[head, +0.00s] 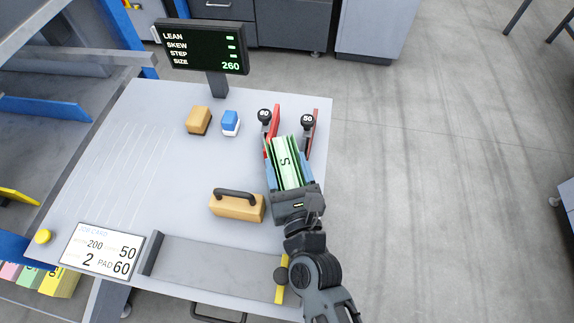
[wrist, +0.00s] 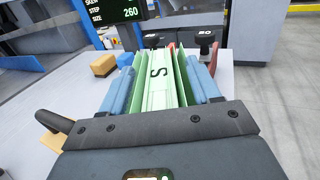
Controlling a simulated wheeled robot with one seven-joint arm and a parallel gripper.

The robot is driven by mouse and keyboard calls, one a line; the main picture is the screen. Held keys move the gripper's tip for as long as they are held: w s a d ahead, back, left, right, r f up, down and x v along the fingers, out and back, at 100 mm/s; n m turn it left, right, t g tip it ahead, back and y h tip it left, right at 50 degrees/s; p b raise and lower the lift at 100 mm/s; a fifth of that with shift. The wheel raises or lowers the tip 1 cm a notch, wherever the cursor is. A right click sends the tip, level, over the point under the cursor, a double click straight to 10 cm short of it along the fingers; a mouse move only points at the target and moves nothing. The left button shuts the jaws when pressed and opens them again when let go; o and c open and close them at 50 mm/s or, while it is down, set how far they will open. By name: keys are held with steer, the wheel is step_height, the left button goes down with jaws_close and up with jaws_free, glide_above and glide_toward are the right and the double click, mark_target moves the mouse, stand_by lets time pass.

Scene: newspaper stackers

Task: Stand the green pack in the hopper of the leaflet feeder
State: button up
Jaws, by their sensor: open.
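The green pack (head: 289,169) has pale and darker green leaves and a letter S on its top. It stands between two red side plates (head: 275,121) with black knobs marked 60 and 50, which look like the feeder hopper, at the table's right edge. My gripper (head: 284,148) is open, with a blue finger on each side of the pack. In the wrist view the pack (wrist: 160,88) lies between the blue fingers, and its outer leaves flare a little. The pack's foot and the hopper floor are hidden.
A wooden block with a black handle (head: 237,207) lies just left of my gripper. A tan block (head: 198,120) and a blue-and-white block (head: 231,123) stand farther back. A display (head: 203,49) reads lean, skew, step, size 260.

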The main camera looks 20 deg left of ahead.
steer(key=b+v, duration=0.3)
steer(key=v, duration=0.9)
steer(key=s+d+r+n+h, duration=0.1)
steer(key=s+d+n+h, duration=0.15)
steer(key=d+n, duration=0.35)
steer(key=s+d+r+n+t+h, duration=0.1)
steer(key=s+d+n+h, duration=0.2)
steer(key=d, duration=0.4)
steer(key=s+d+n+h, duration=0.1)
steer(key=s+d+n, duration=0.35)
steer(key=d, duration=0.25)
steer(key=s+d+r+n+h, duration=0.4)
steer(key=s+d+r+n, duration=0.3)
steer(key=s+n, duration=0.3)
steer(key=n, duration=0.4)
steer(key=shift+r+g, duration=0.3)
steer(key=shift+r, duration=0.1)
steer(key=shift+s+r+n, duration=0.2)
steer(key=shift+r+n, duration=0.1)
steer(key=shift+n, duration=0.35)
steer(key=shift+c, duration=0.2)
